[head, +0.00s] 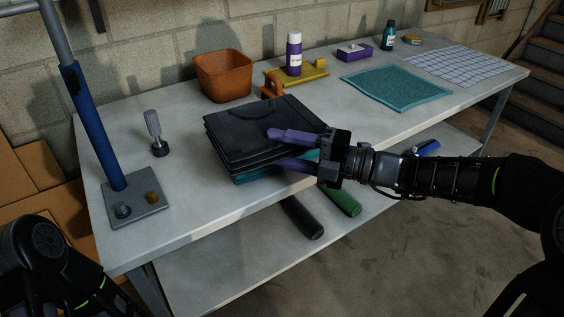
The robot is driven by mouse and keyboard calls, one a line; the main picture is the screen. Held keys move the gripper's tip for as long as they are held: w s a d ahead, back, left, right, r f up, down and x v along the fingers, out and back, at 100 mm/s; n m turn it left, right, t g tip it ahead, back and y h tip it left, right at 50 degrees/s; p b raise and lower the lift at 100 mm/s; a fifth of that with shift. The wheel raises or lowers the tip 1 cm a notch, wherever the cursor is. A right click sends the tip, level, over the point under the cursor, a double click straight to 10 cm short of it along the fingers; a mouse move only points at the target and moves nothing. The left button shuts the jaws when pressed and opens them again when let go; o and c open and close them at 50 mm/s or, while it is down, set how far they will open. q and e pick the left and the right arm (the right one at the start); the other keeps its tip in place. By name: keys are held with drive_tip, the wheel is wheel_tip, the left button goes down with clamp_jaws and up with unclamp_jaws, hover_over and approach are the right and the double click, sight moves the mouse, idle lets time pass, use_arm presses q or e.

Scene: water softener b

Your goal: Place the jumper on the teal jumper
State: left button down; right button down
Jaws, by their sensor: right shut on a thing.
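A black folded jumper (245,124) lies in a thick stack near the front edge of the table. Below it shows the teal jumper (252,175), mostly hidden, as a thin strip along the bottom of the stack. My right gripper (277,149) comes in from the right, with one purple finger over the top of the black jumper and the other lower at its right side. It is shut on the black jumper. I cannot tell whether the black jumper rests fully on the teal one. Only part of my left arm shows at bottom left; its gripper is out of view.
Behind the stack stand an orange bin (223,76), a purple-and-white bottle (294,54) and a purple box (354,51). A teal cloth (396,87) and a checked cloth (462,66) lie to the right. A blue post (95,128) on a plate stands left.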

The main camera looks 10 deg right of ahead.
sight(282, 161)
wheel_tip(282, 161, down, 3)
drive_tip(key=shift+b, duration=0.35)
drive_tip(key=shift+f, duration=0.1)
drive_tip(key=shift+f, duration=0.1)
drive_tip(key=c, duration=0.7)
unclamp_jaws()
drive_tip(key=shift+f, duration=0.1)
drive_tip(key=shift+p+v, duration=1.45)
drive_tip(key=shift+v, duration=4.6)
